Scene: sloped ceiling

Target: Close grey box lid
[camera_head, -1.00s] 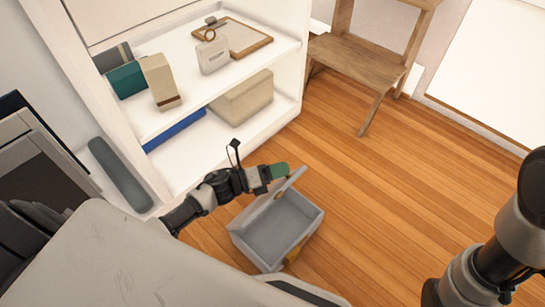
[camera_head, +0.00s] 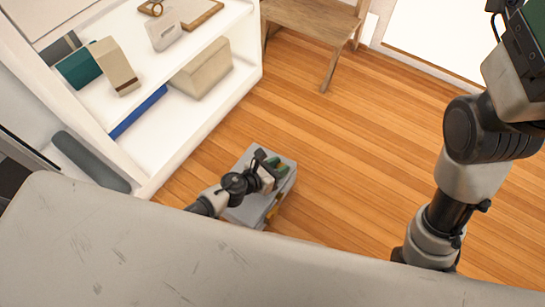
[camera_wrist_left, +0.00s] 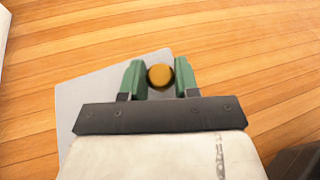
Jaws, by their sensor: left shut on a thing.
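The grey box (camera_head: 281,197) stands on the wooden floor, below centre in the head view. Its grey lid (camera_head: 246,159) lies down over the box, and the inside is hidden. A yellow piece shows on the box's near right side. My left gripper (camera_head: 275,167) is over the lid. In the left wrist view its green fingers are on both sides of a round orange knob (camera_wrist_left: 160,75) on the lid (camera_wrist_left: 88,92), and they are shut on it. My right gripper (camera_head: 525,45) is raised at the top right edge, partly cut off; its fingers cannot be judged.
A white shelf (camera_head: 190,130) with several items stands left of the box. A wooden chair (camera_head: 315,20) is at the back. My body covers the near part of the view. The wooden floor (camera_head: 350,150) right of the box is clear.

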